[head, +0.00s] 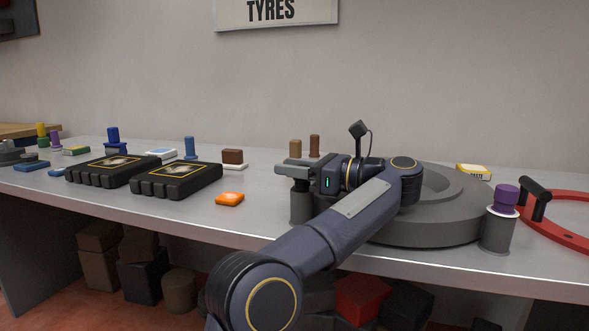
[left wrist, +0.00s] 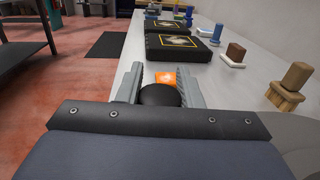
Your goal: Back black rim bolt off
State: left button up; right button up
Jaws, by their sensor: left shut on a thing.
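My left gripper (head: 283,170) reaches in over the bench and is shut on the black rim bolt (left wrist: 158,95), whose round dark top shows between the fingers in the left wrist view. A dark grey cylindrical post (head: 302,208) stands directly below the fingers in the head view. The gripper hides the bolt there, so I cannot tell whether it touches the post. A large dark grey wheel (head: 450,225) lies flat behind my left arm. A purple bolt (head: 506,198) with a white collar stands on a similar grey post at the wheel's right. My right gripper is not in view.
An orange block (head: 230,198) lies left of the gripper. Two black cases (head: 177,182) lie farther left. Brown pegs (head: 314,146) stand behind my gripper. A red ring with a black handle (head: 556,235) lies at the far right. The bench's front edge is close.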

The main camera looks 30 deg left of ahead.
pick_arm(q)
jog(key=shift+f, duration=0.2)
jog(key=o, duration=1)
jog(key=shift+a+r, duration=0.1)
jog(key=shift+w+d, duration=0.15)
jog(key=shift+d, duration=1.15)
jog(key=shift+w+d, duration=0.2)
jog(key=shift+d, duration=1.1)
jog(key=shift+w+d, duration=0.15)
jog(key=shift+d, duration=1.15)
